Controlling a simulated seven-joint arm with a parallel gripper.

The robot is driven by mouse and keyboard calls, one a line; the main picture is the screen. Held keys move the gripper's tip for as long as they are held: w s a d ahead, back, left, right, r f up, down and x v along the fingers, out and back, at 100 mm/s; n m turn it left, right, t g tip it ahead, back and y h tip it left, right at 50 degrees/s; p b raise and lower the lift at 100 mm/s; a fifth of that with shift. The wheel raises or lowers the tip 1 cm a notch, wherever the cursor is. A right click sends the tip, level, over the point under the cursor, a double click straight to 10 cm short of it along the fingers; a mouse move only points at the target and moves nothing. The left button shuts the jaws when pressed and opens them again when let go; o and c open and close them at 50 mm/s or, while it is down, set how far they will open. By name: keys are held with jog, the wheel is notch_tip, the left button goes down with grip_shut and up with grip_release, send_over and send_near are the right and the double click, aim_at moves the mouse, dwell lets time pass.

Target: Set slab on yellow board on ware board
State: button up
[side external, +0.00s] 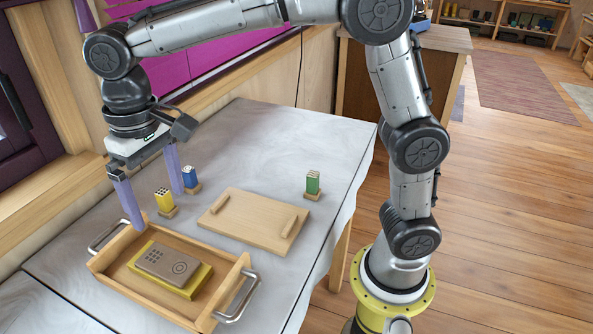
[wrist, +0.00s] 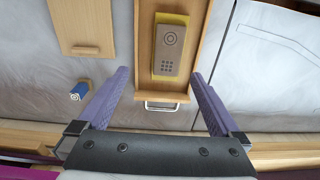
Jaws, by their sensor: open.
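The slab (side external: 168,263) is grey-brown, with a ring pattern and a group of dark holes. It lies flat on the yellow board (side external: 203,279), inside a wooden tray (side external: 246,263) with metal handles. In the wrist view the slab (wrist: 168,48) and the yellow board's edge (wrist: 172,17) lie ahead between my fingers. The ware board (side external: 250,216), pale wood with two raised battens, lies flat on the table right of the tray; part of it shows in the wrist view (wrist: 85,25). My gripper (side external: 157,208) is open and empty, its purple fingers above the tray's back end.
The grey table (side external: 255,135) is clear behind the ware board. A wooden ledge and wall run along the table's left side.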

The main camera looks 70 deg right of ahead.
jog(key=s+d+r+t, duration=0.3)
jog(key=s+d, duration=0.6)
jog(key=d, duration=0.3)
jog(key=s+d+f+t, duration=0.1)
jog(key=s+d+f, duration=0.1)
jog(key=s, duration=0.3)
jog(key=s+d+f+t, duration=0.1)
jog(key=s+d+f, duration=0.1)
jog(key=s+d, duration=0.2)
jog(key=shift+s+f, duration=0.35)
jog(key=shift+s, duration=0.95)
